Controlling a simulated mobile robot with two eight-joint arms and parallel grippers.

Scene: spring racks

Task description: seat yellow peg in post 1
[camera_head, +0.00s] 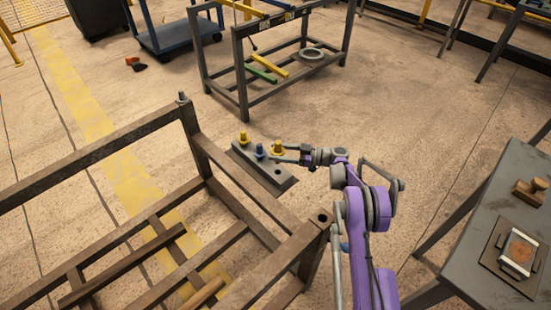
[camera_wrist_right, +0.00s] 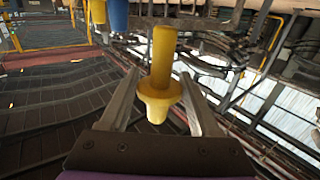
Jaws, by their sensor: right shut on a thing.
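My right gripper (camera_head: 281,153) reaches in from the right and is shut on a yellow peg (camera_head: 277,147) with a wide collar. In the right wrist view the yellow peg (camera_wrist_right: 162,60) stands between the two fingers, its collar and short lower end near the fingertips. In the head view it is over or beside the right edge of a grey plate (camera_head: 281,183); I cannot tell the height gap. Another yellow peg (camera_head: 243,138) and a blue peg (camera_head: 259,151) stand upright on the plate. Post numbers are not legible. My left gripper is not in view.
The plate lies at the right end of a brown metal frame (camera_head: 197,158) with upright corner posts. A grey side table (camera_head: 486,242) stands at right with a wooden-handled block (camera_head: 530,192) and a framed tray. A grey rack (camera_head: 240,80) stands behind on open floor.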

